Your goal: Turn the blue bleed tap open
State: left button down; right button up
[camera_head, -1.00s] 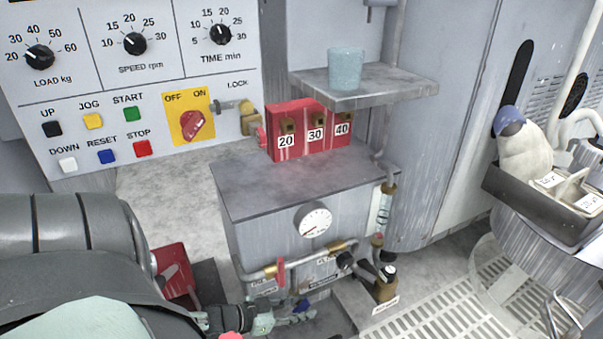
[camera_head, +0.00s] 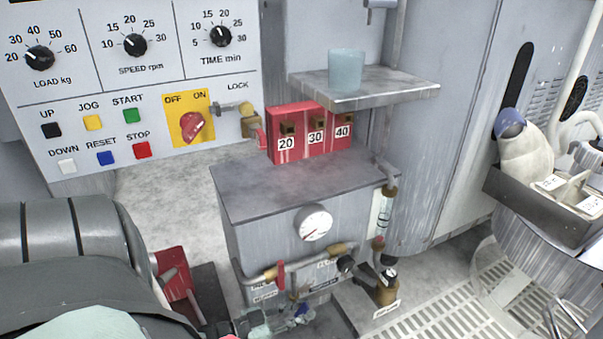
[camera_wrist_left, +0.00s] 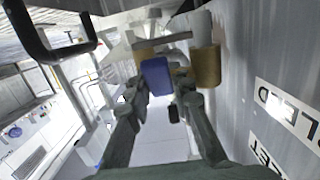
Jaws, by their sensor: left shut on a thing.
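The blue bleed tap (camera_head: 302,309) is low on the front of the grey cabinet (camera_head: 270,225), below the round gauge. In the left wrist view its blue handle (camera_wrist_left: 157,77) is between my left fingertips, in front of brass fittings (camera_wrist_left: 206,66). My left gripper (camera_wrist_left: 163,92) is shut on this handle. In the head view my left gripper (camera_head: 280,320) is at the bottom, reaching in from the left, and partly blends with the pipework. The tap's body and exact angle are partly hidden. My right gripper is not in view.
A red-handled valve (camera_head: 281,275) is on the pipe just above. A black-handled valve (camera_head: 347,263) is right of it. The gauge (camera_head: 315,223) is on the cabinet front, and a red block (camera_head: 300,140) stands on top. A floor grating (camera_head: 440,300) lies to the right.

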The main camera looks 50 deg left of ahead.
pick_arm(q)
jog(key=shift+w+a+f+t, duration=0.1)
jog(key=shift+t, duration=0.7)
jog(key=shift+t+h, duration=0.3)
jog(key=c, duration=1.6)
grip_release()
